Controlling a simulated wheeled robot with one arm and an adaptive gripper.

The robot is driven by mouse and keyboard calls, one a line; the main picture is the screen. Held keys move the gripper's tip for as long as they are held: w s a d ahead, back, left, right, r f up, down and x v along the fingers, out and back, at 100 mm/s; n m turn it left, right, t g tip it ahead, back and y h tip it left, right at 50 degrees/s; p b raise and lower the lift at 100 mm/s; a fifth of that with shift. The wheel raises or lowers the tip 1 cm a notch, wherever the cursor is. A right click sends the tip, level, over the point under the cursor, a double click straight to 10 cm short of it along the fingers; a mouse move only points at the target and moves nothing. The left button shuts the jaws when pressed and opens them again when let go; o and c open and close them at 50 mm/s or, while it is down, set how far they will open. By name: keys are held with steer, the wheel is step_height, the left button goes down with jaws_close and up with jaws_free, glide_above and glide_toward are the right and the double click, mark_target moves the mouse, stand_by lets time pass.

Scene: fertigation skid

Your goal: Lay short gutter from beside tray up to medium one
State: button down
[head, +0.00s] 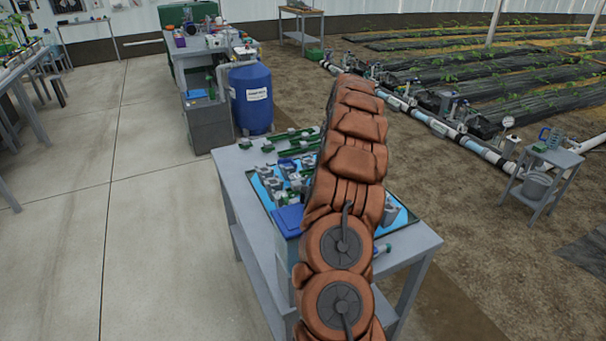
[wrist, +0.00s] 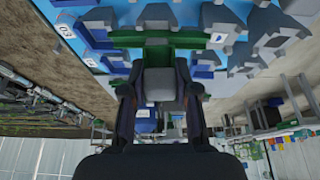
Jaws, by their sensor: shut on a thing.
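In the wrist view my gripper (wrist: 158,75) is shut on a green gutter piece (wrist: 160,58) with a grey block between the fingers. I take it to be the short gutter; its full length is partly hidden. It is close to the blue tray (wrist: 85,65), which holds grey and blue fittings. In the head view the tray's blue mat (head: 402,218) lies on a grey table, and my arm hides my gripper and part of the tray. Green gutters (head: 305,146) lie at the table's far end; I cannot tell which is the medium one.
The grey table (head: 236,172) has some bare top at its left and front right edges. A blue barrel (head: 250,97) and a grey bin (head: 208,124) stand behind it. A small side table (head: 548,158) stands at the right. The concrete floor at left is clear.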

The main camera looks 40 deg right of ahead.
steer(key=a+f, duration=0.1)
steer(key=a, duration=0.2)
steer(key=w+a+f, duration=0.1)
steer(key=a+f, duration=0.1)
steer(key=w+a+f+p, duration=0.1)
steer(key=a, duration=0.2)
steer(key=shift+a+f, duration=0.2)
steer(key=shift+a, duration=0.1)
stand_by(0.3)
steer(key=shift+f+b, duration=0.35)
steer(key=shift+f, duration=0.25)
steer(key=c, duration=0.9)
jaws_free()
steer(key=shift+o, duration=0.2)
steer(key=shift+r, duration=0.1)
